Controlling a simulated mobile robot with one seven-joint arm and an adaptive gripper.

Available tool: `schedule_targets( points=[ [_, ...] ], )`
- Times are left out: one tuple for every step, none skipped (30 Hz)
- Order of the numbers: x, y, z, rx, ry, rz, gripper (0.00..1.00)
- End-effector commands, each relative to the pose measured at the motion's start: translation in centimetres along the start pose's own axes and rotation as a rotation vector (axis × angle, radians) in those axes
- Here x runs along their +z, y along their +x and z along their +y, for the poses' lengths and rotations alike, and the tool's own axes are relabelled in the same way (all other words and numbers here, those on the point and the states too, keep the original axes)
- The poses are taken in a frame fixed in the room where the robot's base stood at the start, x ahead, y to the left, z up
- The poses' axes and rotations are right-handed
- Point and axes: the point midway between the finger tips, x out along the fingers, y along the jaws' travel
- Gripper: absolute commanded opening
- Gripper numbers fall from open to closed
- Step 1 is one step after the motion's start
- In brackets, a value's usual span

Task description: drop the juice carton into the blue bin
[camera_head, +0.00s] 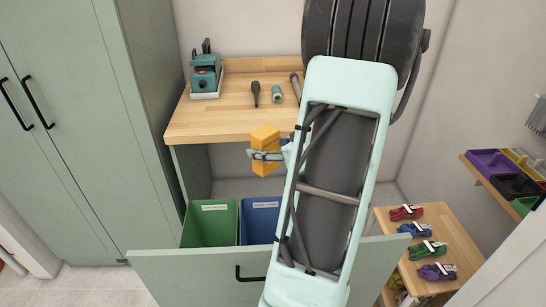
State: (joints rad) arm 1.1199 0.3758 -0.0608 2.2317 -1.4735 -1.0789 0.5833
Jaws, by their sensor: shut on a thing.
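The juice carton (265,136) is an orange-yellow box in the middle of the view. My gripper (264,155) is shut on it, with a finger across the carton's side. The carton is in the air near the front edge of the wooden counter. The blue bin (257,225) stands in the pulled-out drawer, with a white label on its back rim. In the picture the carton is above the blue bin's back edge. My arm covers the blue bin's right side and part of my gripper. I cannot tell the carton's exact height over the bin.
A green bin (209,226) stands left of the blue bin, behind the drawer front (190,275). The wooden counter (225,120) holds a teal machine (205,76) and several small tools. At right, a low wooden table (395,222) carries several coloured clamp-like items.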

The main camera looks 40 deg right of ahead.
Motion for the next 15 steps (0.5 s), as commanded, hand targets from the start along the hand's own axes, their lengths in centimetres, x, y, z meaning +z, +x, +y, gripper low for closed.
schedule_targets(
  points=[
    [0.2, -0.5, 0.7, 0.023, 0.006, 0.001, 0.33],
    [0.2, -0.8, 1.1, 0.033, 0.012, 0.001, 0.33],
    [0.2, -1.0, 1.4, 0.042, 0.016, 0.001, 0.33],
    [0.2, -1.1, 1.5, 0.047, 0.019, 0.000, 0.33],
    [0.2, -1.2, 1.6, 0.051, 0.021, 0.000, 0.33],
    [0.3, -1.2, 1.7, 0.053, 0.022, 0.000, 0.33],
    [0.4, -1.2, 1.7, 0.054, 0.023, 0.000, 0.33],
    [0.5, -1.2, 1.7, 0.054, 0.023, -0.001, 0.33],
    [0.7, -1.1, 1.7, 0.054, 0.023, -0.001, 0.33],
    [0.9, -1.0, 1.7, 0.053, 0.023, -0.001, 0.33],
    [1.1, -0.9, 1.7, 0.053, 0.023, -0.001, 0.33],
    [1.4, -0.8, 1.7, 0.053, 0.023, -0.001, 0.33],
    [1.6, -0.7, 1.7, 0.053, 0.022, -0.001, 0.33],
    [1.9, -0.6, 1.7, 0.052, 0.022, -0.001, 0.33],
    [2.3, -0.4, 1.7, 0.052, 0.022, -0.001, 0.33]
  ],
)
